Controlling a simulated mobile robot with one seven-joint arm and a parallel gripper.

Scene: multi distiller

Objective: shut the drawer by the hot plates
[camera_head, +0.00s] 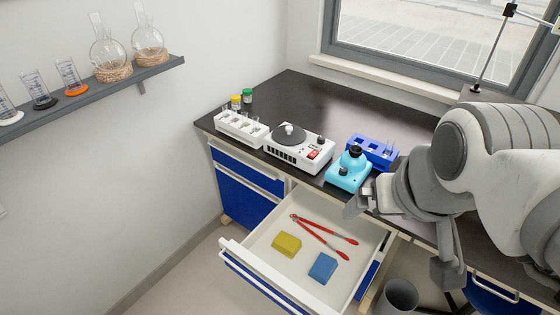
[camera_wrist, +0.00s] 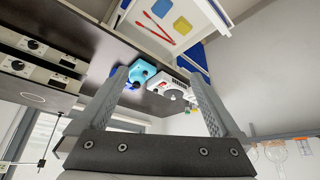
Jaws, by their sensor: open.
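The drawer (camera_head: 257,270) under the bench is pulled well out, with its white inside and blue front showing. It holds red tongs (camera_head: 322,229), a yellow block (camera_head: 286,244) and a blue block (camera_head: 322,267). A white hot plate (camera_head: 300,153) with a round dark top and a turquoise device (camera_head: 348,170) stand on the bench above it. My gripper (camera_head: 358,202) is beside the drawer's back right part, near the bench edge, partly hidden by my arm. In the wrist view my gripper (camera_wrist: 158,73) is open and empty, and the drawer (camera_wrist: 209,22) shows beyond the fingers at the top.
A white tube rack (camera_head: 240,127) and a blue rack (camera_head: 373,151) stand on the dark bench (camera_head: 330,104). Closed blue drawers (camera_head: 247,172) lie left of the open one. A shelf of glassware (camera_head: 95,84) hangs on the left wall.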

